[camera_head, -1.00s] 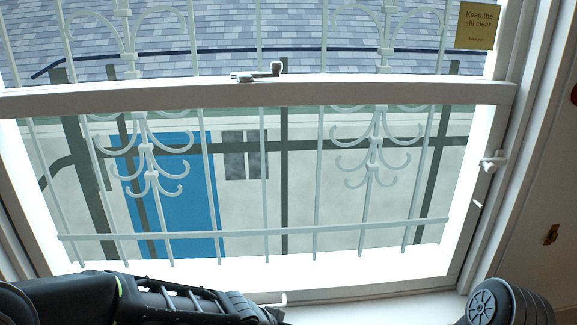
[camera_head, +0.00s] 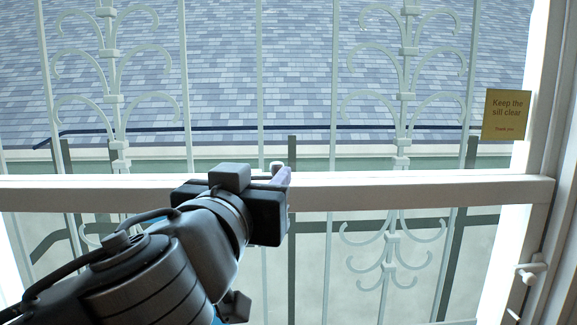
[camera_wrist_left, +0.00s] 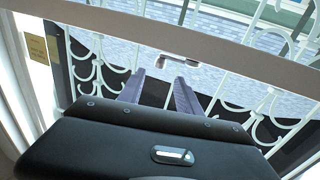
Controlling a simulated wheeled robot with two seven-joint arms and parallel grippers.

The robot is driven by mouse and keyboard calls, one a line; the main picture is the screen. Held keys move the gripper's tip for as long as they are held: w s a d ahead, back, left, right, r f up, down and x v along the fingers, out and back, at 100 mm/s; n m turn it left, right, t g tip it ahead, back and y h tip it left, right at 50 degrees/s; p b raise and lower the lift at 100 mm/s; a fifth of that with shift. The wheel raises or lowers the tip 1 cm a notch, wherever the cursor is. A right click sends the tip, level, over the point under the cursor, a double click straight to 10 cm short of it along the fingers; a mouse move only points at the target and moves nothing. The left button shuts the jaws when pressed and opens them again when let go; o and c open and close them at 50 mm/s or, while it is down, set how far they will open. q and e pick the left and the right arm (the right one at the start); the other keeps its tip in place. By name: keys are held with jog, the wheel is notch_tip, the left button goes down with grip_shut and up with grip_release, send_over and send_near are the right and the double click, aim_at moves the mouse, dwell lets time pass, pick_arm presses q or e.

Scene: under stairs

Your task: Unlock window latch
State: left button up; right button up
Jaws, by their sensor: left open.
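The window latch is mostly hidden behind my left gripper in the head view; only its pale knob end (camera_head: 277,166) shows above the white meeting rail (camera_head: 420,191). In the left wrist view the latch (camera_wrist_left: 179,61) shows as a small metallic piece on the rail, just beyond the fingertips. My left gripper (camera_head: 284,176) is raised at the rail, its fingers pointing to the window. In the left wrist view its two purple-grey fingers (camera_wrist_left: 159,77) are apart, with nothing held between them. I cannot tell whether a finger touches the latch. My right gripper is out of view.
White scrolled bars (camera_head: 405,95) stand outside the glass, with a slate roof behind. A yellow sign (camera_head: 507,115) reading "Keep the sill clear" is at upper right. A white fitting (camera_head: 530,271) sticks out from the right frame.

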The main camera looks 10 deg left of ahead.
aim_at(275, 165)
pick_arm(q)
jog(key=w+p, duration=0.2)
jog(key=w, duration=0.5)
jog(key=shift+d+p, duration=0.1)
jog(key=shift+p, duration=0.2)
jog(key=shift+w, duration=0.45)
jog(key=shift+f, duration=0.1)
jog(key=shift+c, duration=0.2)
grip_shut()
